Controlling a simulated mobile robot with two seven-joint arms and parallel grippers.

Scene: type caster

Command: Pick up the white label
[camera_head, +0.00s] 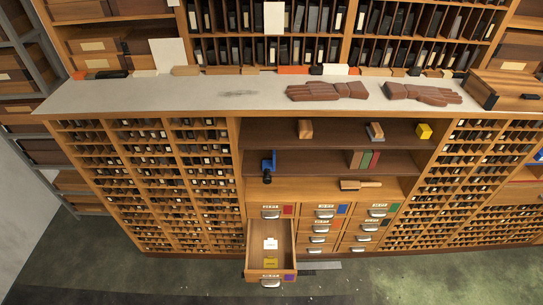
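A small white label (270,243) lies inside the open drawer (288,235), at the lower middle of the head view. A small yellow item (270,262) lies in front of it in the same drawer. Larger white cards also show: one upright at the top centre (274,18) and one at the upper left (169,54). I cannot tell from the picture alone which white piece the task means. Neither of my grippers is in view.
A grey counter (215,97) holds two brown leather gloves (327,91) (423,94) and a wooden box (502,88) at the right. Shelves below hold a blue tool (268,165), a brush (360,185) and a yellow block (424,131).

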